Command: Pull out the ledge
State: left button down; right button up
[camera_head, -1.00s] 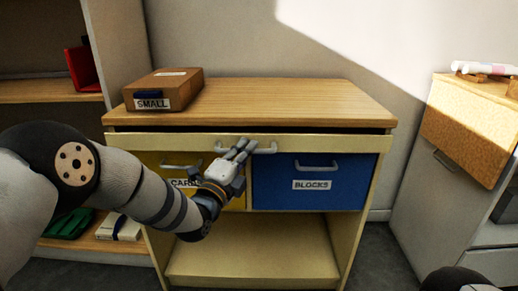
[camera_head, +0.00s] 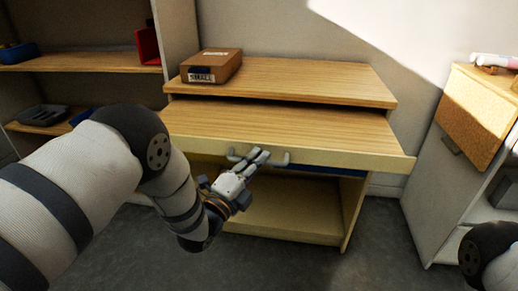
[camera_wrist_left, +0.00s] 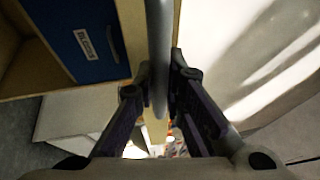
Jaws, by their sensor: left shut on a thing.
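The wooden ledge (camera_head: 285,130) stands out far from under the cabinet top in the head view, its cream front edge (camera_head: 365,160) toward me. A grey bar handle (camera_head: 283,160) is on that front edge. My left gripper (camera_head: 256,156) is shut on the handle, near its middle. In the left wrist view, the handle (camera_wrist_left: 158,45) runs between the two fingers (camera_wrist_left: 158,90). The drawers below are mostly hidden by the ledge; a strip of the blue drawer shows, and it also shows in the left wrist view (camera_wrist_left: 75,35). My right gripper is not in view.
A brown box labelled SMALL (camera_head: 212,66) sits on the cabinet top (camera_head: 310,80) at its left. An open shelf unit (camera_head: 80,70) stands at the left. A white cabinet (camera_head: 440,190) stands at the right. The grey floor (camera_head: 300,262) in front is clear.

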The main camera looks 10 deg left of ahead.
pick_arm(q)
jog(key=shift+s, duration=0.95)
jog(key=c, duration=1.7)
grip_release()
jog(key=shift+o, duration=0.2)
jog(key=v, duration=1.2)
